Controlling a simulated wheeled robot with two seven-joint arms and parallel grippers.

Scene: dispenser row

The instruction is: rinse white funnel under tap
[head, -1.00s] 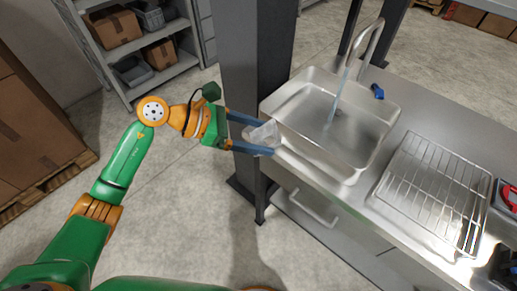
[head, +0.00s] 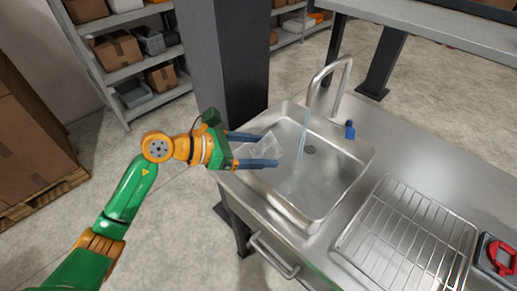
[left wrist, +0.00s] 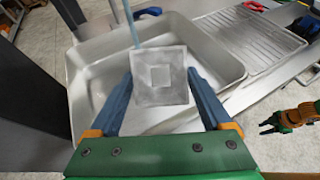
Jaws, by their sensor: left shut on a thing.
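My left gripper (head: 270,150) is shut on a pale, translucent funnel (head: 262,145) and holds it over the left side of the sink basin (head: 325,205). In the left wrist view, the funnel (left wrist: 160,78) shows as a square with a smaller square in its middle, between the two blue fingers. The tap (head: 345,75) arches over the basin, and a thin blue water stream (head: 303,135) falls from it. The stream (left wrist: 130,22) passes just beyond the funnel, apart from it as far as I can tell. My right gripper (left wrist: 268,127) shows small at the right edge of the left wrist view.
A blue object (head: 350,130) sits on the counter beside the tap. A wire rack (head: 410,230) lies right of the sink, with a red item (head: 503,256) in a dark tray beyond it. A dark post (head: 225,60) stands close behind my left gripper.

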